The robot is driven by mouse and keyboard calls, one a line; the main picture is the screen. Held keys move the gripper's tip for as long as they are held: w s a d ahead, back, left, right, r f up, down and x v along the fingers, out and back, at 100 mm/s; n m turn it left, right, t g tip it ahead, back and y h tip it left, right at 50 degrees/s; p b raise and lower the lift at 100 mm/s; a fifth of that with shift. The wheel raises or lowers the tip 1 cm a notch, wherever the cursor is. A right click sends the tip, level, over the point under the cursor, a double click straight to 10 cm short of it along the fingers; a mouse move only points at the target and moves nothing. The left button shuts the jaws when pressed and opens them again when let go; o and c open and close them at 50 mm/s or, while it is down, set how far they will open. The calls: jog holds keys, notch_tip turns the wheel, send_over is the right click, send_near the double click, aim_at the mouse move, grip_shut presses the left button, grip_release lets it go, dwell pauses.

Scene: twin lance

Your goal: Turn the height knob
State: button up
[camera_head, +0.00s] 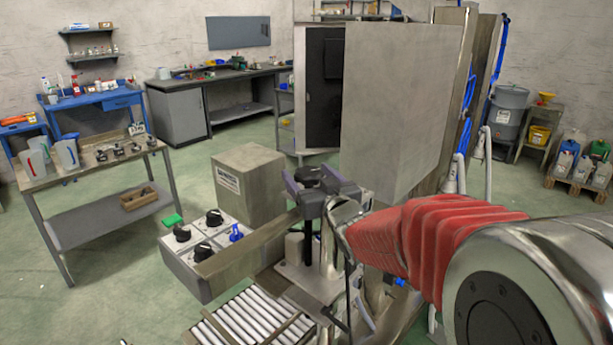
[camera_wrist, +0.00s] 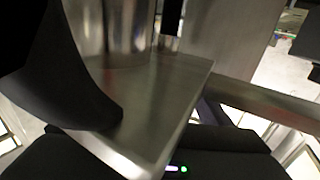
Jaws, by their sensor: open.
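My gripper (camera_head: 312,190) is open, with dark purple-grey fingers, at the top of a dark upright post in the middle of the head view. A black round knob (camera_head: 307,174) shows at the fingers, seemingly between or just behind them; I cannot tell whether they touch it. Its label is not readable, so I cannot confirm it is the height knob. In the wrist view, a dark finger (camera_wrist: 55,75) curves in from the left beside a metal block (camera_wrist: 165,100) with a shiny cylinder (camera_wrist: 112,30) on it. No knob is clearly visible there.
A large grey cabinet (camera_head: 395,105) rises behind; a roller conveyor (camera_head: 255,315) lies below.

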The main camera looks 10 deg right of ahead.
jog(key=shift+c, duration=0.2)
jog(key=c, duration=1)
jog(key=shift+a, duration=0.15)
jog(key=shift+c, duration=0.2)
jog(key=shift+d+n+g+y, duration=0.25)
jog(key=shift+n+y, duration=0.55)
jog(key=shift+y, duration=0.4)
jog(key=shift+n+g+y, duration=0.25)
jog(key=shift+n+y, duration=0.15)
jog(key=shift+y, duration=0.2)
jog(key=shift+n+g+y, duration=1.25)
jog(key=shift+n+y, duration=0.1)
jog(key=shift+y, duration=0.45)
jog(key=shift+n+g+y, duration=1.25)
jog(key=shift+n+y, duration=0.1)
jog(key=shift+y, duration=0.45)
jog(key=n+g+y, duration=0.1)
jog(key=n+g, duration=0.1)
jog(key=g, duration=0.1)
jog(key=n+g+y, duration=0.2)
jog(key=n+g, duration=0.1)
jog(key=shift+a+f+g+y, duration=0.1)
jog(key=shift+a+g+y, duration=0.05)
jog(key=shift+g+y, duration=0.15)
jog(key=shift+n+g+y, duration=0.4)
jog(key=shift+n+g, duration=1)
jog(key=shift+g, duration=0.7)
